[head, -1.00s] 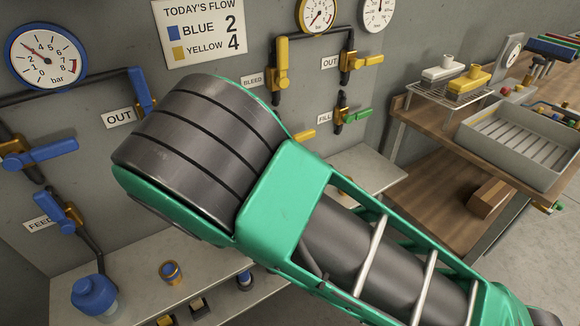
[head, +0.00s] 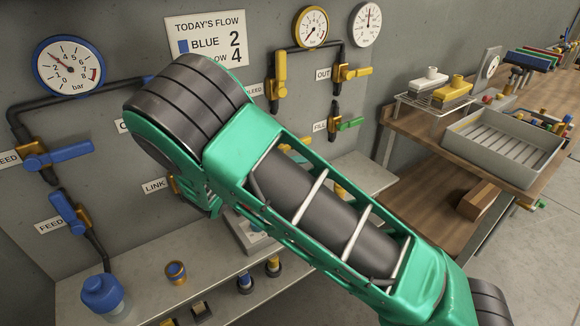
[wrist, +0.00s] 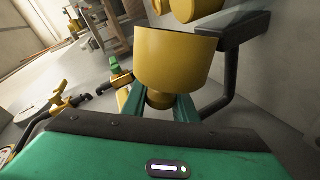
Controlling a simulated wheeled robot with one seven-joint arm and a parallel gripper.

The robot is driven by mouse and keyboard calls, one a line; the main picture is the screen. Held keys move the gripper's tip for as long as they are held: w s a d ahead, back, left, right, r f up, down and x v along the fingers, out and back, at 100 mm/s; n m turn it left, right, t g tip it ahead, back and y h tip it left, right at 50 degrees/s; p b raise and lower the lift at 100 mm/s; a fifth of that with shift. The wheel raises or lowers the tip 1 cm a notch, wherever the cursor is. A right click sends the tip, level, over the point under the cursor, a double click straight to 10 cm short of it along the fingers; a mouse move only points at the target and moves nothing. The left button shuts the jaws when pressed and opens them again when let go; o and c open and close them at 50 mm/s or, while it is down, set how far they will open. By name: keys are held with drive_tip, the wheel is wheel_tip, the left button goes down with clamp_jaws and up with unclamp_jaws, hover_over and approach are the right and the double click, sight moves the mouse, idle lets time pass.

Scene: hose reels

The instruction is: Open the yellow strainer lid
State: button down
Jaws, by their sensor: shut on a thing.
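In the wrist view a yellow cup-shaped strainer lid (wrist: 176,62) fills the middle, with a short rounded knob (wrist: 160,97) on the end facing me. My gripper (wrist: 160,104) has its green fingers on both sides of this knob and is shut on it. Another yellow rounded part (wrist: 195,9) shows beyond the lid at the top edge. In the head view my green and grey arm covers the middle of the wall panel, and my fingers and the lid are hidden behind it.
A dark pipe (wrist: 232,85) runs close by on the right in the wrist view. Blue-handled valves (head: 58,155) are on the wall at the left. A bench (head: 135,275) holds a blue bottle (head: 103,296). A grey tray (head: 480,160) stands on the wooden table at the right.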

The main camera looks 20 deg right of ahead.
drive_tip(key=shift+w+r, duration=0.1)
drive_tip(key=shift+w, duration=0.05)
drive_tip(key=c, duration=1.5)
unclamp_jaws()
drive_tip(key=shift+o, duration=0.2)
drive_tip(key=v, duration=1.1)
